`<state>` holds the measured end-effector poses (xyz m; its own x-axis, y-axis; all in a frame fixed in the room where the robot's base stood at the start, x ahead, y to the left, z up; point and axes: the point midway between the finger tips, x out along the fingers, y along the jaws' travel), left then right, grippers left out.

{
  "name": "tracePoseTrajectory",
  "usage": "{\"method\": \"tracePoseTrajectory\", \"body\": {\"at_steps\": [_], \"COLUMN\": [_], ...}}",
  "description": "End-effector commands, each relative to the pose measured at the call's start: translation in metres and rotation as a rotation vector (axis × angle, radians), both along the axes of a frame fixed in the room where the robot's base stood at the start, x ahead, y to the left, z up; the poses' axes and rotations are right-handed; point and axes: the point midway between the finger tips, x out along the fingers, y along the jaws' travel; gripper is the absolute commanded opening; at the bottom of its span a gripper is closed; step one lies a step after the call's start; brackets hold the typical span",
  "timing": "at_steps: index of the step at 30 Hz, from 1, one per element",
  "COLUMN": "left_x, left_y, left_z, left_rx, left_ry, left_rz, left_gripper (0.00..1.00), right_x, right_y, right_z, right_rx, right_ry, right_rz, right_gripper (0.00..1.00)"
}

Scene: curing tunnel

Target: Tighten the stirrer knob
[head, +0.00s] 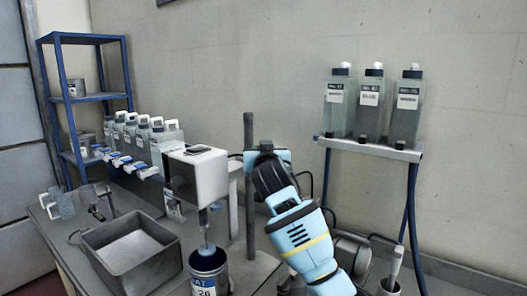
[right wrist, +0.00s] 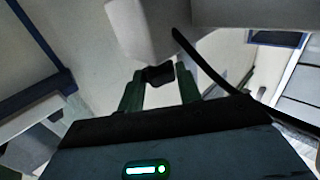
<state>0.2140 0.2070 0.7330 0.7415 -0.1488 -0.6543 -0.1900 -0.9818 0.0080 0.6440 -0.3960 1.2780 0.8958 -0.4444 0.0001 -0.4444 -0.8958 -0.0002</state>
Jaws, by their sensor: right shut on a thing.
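The stirrer has a white box-shaped head (head: 208,176) beside a dark upright post (head: 249,140). Its shaft goes down into an open can (head: 208,277) with a blue label. My right arm reaches up to the back of the stirrer, and its wrist hides the fingers in the head view. In the right wrist view, my right gripper (right wrist: 158,88) has its two green fingers on either side of a small dark knob (right wrist: 158,74) under a pale housing (right wrist: 145,28), and is shut on it. The knob is hidden in the head view. My left gripper is not in view.
A grey metal tray (head: 107,271) stands left of the can. Several clear jugs line the back of the bench. Three labelled bottles stand on a wall shelf (head: 370,147) at right. A dark cable (right wrist: 205,62) passes close to the fingers.

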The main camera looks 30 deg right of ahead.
Motion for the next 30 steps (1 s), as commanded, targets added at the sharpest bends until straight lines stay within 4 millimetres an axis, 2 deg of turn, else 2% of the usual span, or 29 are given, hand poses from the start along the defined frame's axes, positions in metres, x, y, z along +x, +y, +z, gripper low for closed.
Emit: {"method": "tracePoseTrajectory", "body": {"at_steps": [5,6,10,22,30], "left_x": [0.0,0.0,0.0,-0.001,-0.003], "left_y": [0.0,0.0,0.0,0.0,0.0], "left_z": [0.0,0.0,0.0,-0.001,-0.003], "left_rx": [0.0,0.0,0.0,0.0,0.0], "left_ry": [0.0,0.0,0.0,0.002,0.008], "left_rz": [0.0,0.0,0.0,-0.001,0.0], "left_gripper": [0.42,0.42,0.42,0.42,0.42], "right_x": [0.0,0.0,0.0,-0.005,-0.034], "right_y": [0.0,0.0,0.0,0.003,0.018], "right_z": [0.0,0.0,0.0,-0.001,0.0], "right_rx": [0.0,0.0,0.0,0.0,0.001], "right_ry": [-0.001,-0.001,-0.001,0.0,-0.003], "right_rz": [-0.001,0.0,0.0,0.001,0.002], "right_gripper": [0.12,0.4,0.56,0.56,0.56]}}
